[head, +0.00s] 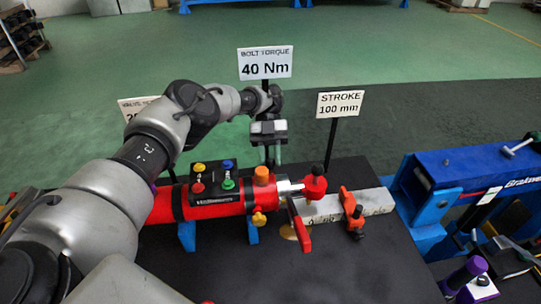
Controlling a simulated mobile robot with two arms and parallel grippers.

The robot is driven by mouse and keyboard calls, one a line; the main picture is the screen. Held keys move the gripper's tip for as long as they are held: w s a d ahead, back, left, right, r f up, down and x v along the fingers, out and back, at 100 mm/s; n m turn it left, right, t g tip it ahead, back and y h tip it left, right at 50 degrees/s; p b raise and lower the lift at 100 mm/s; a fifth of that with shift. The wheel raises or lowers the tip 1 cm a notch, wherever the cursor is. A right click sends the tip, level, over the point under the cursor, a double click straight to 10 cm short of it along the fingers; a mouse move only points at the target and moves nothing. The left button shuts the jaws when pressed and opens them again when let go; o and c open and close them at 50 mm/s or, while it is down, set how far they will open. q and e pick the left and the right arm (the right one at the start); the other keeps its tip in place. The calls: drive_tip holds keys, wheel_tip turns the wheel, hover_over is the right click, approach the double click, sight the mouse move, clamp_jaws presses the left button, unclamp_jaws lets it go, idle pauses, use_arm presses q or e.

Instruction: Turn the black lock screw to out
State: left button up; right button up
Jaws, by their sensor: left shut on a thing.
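My left gripper (270,158) reaches in from the left and points down behind the red cylinder (213,208), near the orange knob (262,176). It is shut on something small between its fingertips. The fingers and the knob hide that thing, so I cannot make out what it is. I cannot pick out the black lock screw clearly in the head view. The cylinder lies on blue supports, with a silver rod end (289,186) at its right. My right gripper is out of view.
A black box with coloured buttons (217,184) sits on the cylinder. Signs stand behind, including the stroke sign (339,104). The black table front (330,275) is clear.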

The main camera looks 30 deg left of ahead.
use_arm(q)
drive_tip(key=shift+n+t+h+p, duration=0.3)
drive_tip(key=shift+n+h+p, duration=0.1)
drive_tip(key=shift+n, duration=0.6)
drive_tip(key=o, duration=0.9)
